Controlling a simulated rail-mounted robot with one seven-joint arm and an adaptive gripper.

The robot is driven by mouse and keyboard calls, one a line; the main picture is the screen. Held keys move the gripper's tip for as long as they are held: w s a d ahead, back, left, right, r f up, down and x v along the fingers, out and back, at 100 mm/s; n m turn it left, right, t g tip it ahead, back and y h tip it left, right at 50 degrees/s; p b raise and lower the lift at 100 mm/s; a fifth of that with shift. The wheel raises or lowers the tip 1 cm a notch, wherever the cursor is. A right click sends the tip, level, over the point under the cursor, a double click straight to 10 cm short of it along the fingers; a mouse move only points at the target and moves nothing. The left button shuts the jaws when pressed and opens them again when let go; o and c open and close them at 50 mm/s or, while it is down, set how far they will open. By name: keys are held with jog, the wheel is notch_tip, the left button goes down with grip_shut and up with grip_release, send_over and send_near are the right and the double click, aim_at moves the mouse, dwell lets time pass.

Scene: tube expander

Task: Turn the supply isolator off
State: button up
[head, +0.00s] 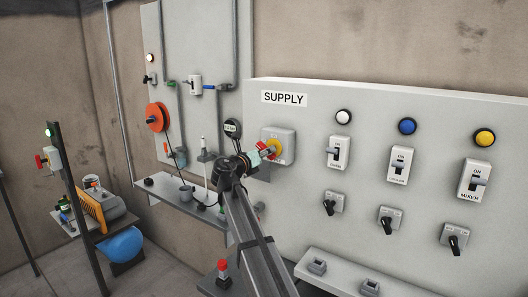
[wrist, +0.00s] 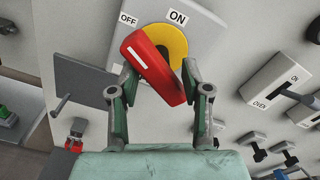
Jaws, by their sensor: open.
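The supply isolator (head: 283,135) is a grey box below the SUPPLY sign, with a yellow disc and a red handle. In the wrist view its red handle (wrist: 155,68) stands out in front of the yellow disc (wrist: 168,40), tilted with its white-striped end to the upper left. The OFF label (wrist: 128,19) is at upper left and the ON label (wrist: 178,17) above the disc. I cannot tell exactly which mark the handle points at. My gripper (wrist: 158,76) is open, one finger on each side of the handle; contact is unclear. In the head view my gripper (head: 254,158) partly covers the isolator.
Right of the isolator, the panel (head: 380,115) carries several lamps, labelled switches such as MIXER (head: 474,180), and black rotary knobs (head: 388,224). A shelf (head: 165,190) and an orange reel (head: 156,117) are to the left. A ledge (head: 335,275) runs below the panel.

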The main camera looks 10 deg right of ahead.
jog(key=shift+w+d, duration=0.1)
jog(key=shift+x, duration=1.65)
grip_shut()
jog(key=n, duration=0.5)
jog(key=shift+n, duration=0.4)
grip_release()
